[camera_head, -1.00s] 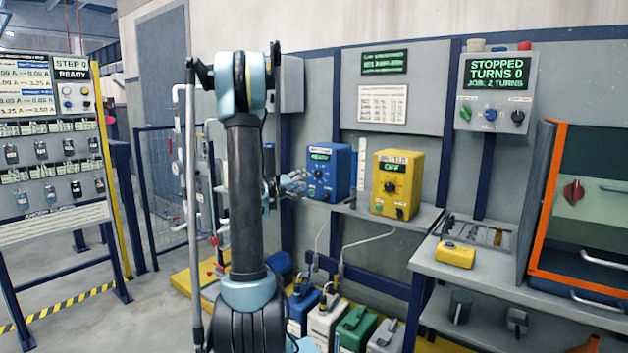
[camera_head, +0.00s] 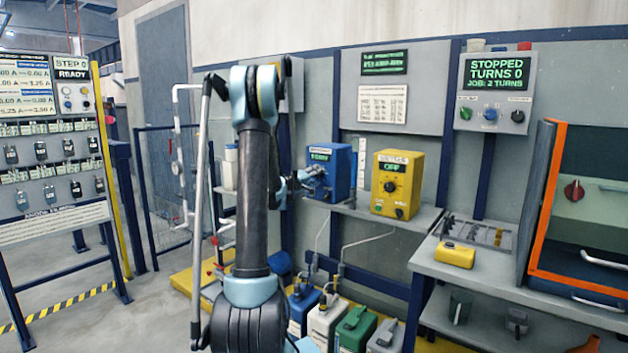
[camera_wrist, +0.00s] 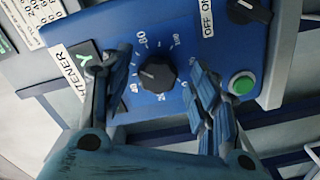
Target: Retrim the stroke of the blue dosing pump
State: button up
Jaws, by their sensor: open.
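The blue dosing pump (camera_head: 339,172) stands on the wall shelf, with a lit green display near its top. In the wrist view its blue front (camera_wrist: 170,40) fills most of the picture. Its black stroke knob (camera_wrist: 156,76) sits inside a ring of white numbers. My gripper (camera_wrist: 155,82) is open, with one finger on each side of the knob; I cannot tell whether either finger touches it. A green button (camera_wrist: 242,84) and an OFF/ON switch (camera_wrist: 248,10) lie to the right of the fingers. In the head view my gripper (camera_head: 312,180) is at the pump's front, which it partly hides.
A yellow pump (camera_head: 397,184) reading OFF stands right of the blue one on the same shelf (camera_head: 350,210). Several jugs (camera_head: 325,318) with hoses stand below. A control box (camera_head: 494,90) reads STOPPED, TURNS 0. A bench (camera_head: 545,285) is at the right.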

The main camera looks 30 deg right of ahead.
jog(key=shift+c, duration=0.5)
jog(key=c, duration=1)
jog(key=shift+o, duration=0.2)
jog(key=shift+n, duration=0.5)
jog(key=o, duration=1.1)
jog(key=shift+c, duration=0.2)
jog(key=shift+a, duration=0.1)
